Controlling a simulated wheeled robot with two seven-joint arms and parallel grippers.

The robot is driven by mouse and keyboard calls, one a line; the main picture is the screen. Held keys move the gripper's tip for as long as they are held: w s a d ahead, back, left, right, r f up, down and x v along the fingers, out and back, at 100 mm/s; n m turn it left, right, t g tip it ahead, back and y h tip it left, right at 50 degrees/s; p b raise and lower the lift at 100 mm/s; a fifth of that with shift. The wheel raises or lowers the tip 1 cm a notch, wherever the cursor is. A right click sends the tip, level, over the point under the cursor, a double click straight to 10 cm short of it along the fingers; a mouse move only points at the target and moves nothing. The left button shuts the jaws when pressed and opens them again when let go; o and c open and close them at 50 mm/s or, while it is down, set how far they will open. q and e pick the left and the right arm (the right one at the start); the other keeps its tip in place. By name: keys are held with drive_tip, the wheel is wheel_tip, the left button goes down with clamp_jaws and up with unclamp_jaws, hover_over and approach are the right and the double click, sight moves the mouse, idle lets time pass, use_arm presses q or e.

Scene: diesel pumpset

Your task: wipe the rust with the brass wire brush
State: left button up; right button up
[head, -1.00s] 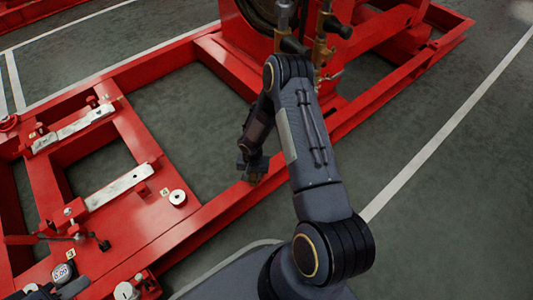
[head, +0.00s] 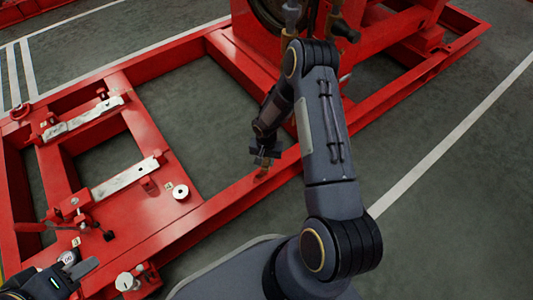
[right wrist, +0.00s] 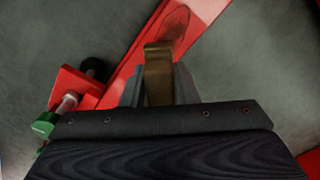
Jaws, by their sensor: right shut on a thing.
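My right gripper (head: 264,158) is shut on the brass wire brush and sits over the red frame's near long beam. In the right wrist view the brush (right wrist: 158,72) shows as a brownish-gold block between the fingers. A dark brown rust patch (right wrist: 176,22) lies on the red beam just beyond the brush's end in that view. I cannot tell whether the brush touches the beam. In the head view the patch is hard to make out near the gripper. My left gripper (head: 78,272) is at the lower left corner, partly cut off; its opening is unclear.
The red frame (head: 225,207) carries metal strips (head: 125,179), a white disc (head: 181,191) and a red-handled clamp (head: 72,207) at left. Red machinery (head: 390,35) stands at the back. Grey floor (head: 190,110) shows inside the frame and to the right.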

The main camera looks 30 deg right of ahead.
drive_tip(key=shift+r+p, duration=0.7)
drive_tip(key=shift+r, duration=0.8)
